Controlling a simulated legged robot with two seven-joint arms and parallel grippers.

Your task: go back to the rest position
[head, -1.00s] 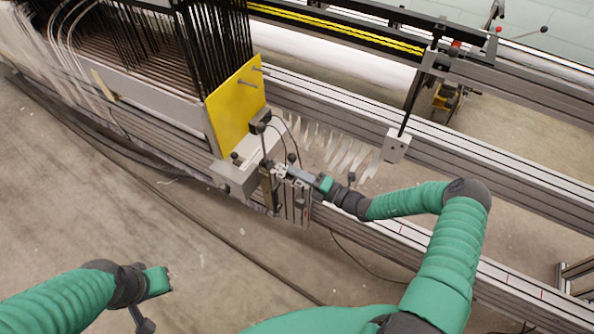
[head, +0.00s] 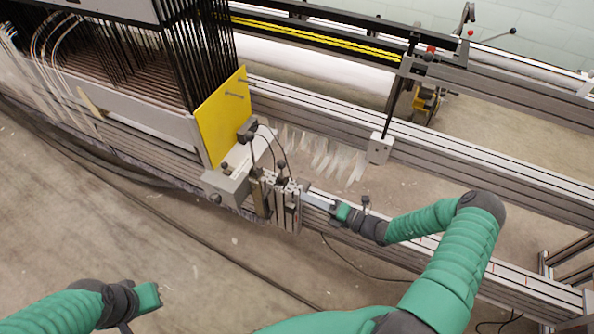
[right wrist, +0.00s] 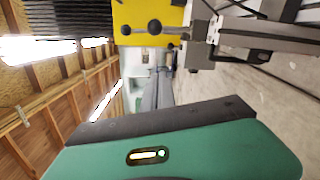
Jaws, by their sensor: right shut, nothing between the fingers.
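My right gripper (head: 310,195) is shut and empty. Its fingertips point left toward the grey clamp-like block (head: 287,207) at the end of the loom's near rail. They are close beside that block; I cannot tell whether they touch it. My right arm reaches in from the lower right with a bent elbow. In the right wrist view the green gripper housing (right wrist: 215,148) fills the bottom. My left gripper (head: 150,296) is low at the left, over bare floor; its fingers cannot be made out.
The yellow plate (head: 222,118) stands upright beside the block, with black heddle rods behind it. White threads (head: 325,155) hang between the rails. A white block on a black rod (head: 380,147) stands at the far rail. The floor (head: 130,225) at the front left is free except for cables.

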